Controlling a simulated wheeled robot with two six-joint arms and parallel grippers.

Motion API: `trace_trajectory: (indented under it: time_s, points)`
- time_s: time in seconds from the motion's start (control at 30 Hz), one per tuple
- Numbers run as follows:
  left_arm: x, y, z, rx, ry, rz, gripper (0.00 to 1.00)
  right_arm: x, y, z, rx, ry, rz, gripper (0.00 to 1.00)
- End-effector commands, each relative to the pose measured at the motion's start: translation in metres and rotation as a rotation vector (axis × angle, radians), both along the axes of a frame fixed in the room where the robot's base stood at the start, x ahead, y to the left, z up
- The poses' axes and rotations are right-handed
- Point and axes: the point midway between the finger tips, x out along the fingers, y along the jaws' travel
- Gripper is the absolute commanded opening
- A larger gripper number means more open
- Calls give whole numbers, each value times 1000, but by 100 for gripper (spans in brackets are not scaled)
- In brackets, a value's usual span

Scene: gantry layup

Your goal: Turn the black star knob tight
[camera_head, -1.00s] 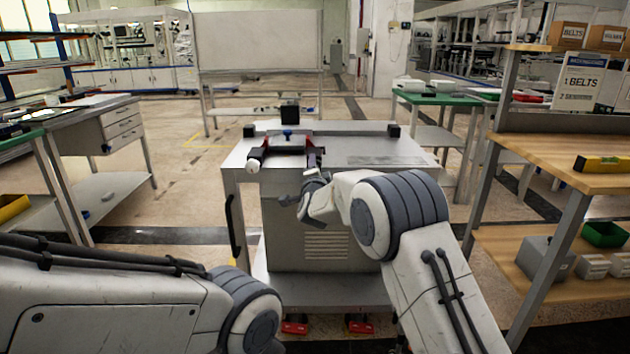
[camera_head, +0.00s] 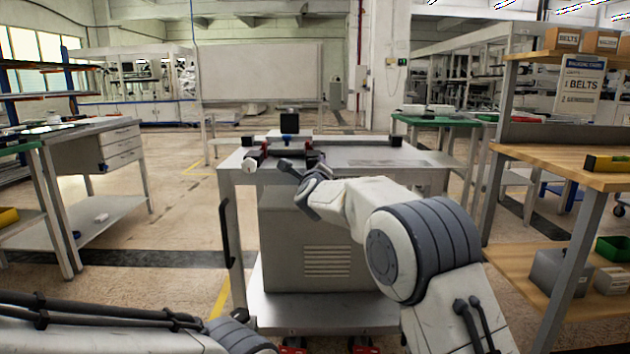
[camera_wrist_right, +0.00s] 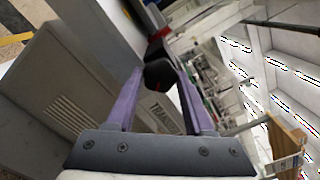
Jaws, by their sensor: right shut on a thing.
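The black star knob (camera_wrist_right: 158,74) sits between the two purple fingers of my right gripper (camera_wrist_right: 161,78) in the right wrist view. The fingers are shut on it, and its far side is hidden. In the head view my right gripper (camera_head: 290,167) is at the front edge of the grey machine cart (camera_head: 375,157), by the clamp fixture (camera_head: 262,155) on its top. The knob is too small and too covered there to make out its star shape. My left gripper is outside the frames.
A white round handle end (camera_head: 249,166) sticks out at the cart's front left corner. A black cube (camera_head: 289,121) stands at the back of its top. A wooden workbench (camera_head: 575,170) stands at right, and a grey table (camera_head: 85,140) at left.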

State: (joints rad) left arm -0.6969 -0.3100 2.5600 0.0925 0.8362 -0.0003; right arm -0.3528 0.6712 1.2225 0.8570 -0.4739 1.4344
Motion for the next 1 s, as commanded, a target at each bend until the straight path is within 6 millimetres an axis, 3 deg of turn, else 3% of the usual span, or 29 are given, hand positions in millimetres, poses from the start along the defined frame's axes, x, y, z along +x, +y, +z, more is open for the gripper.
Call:
trace_trajectory:
  time_s: [0.03, 0.4, 0.7, 1.0]
  points:
    - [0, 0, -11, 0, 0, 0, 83, 0, -1, -7, 48, 1, -2, 0]
    - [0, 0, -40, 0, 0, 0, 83, 0, 0, -6, 377, 2, -2, 0]
    - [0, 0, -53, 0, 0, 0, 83, 0, 1, -6, 559, 4, -2, 0]
    - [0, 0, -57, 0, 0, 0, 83, 1, 1, -5, 635, 3, -3, 0]
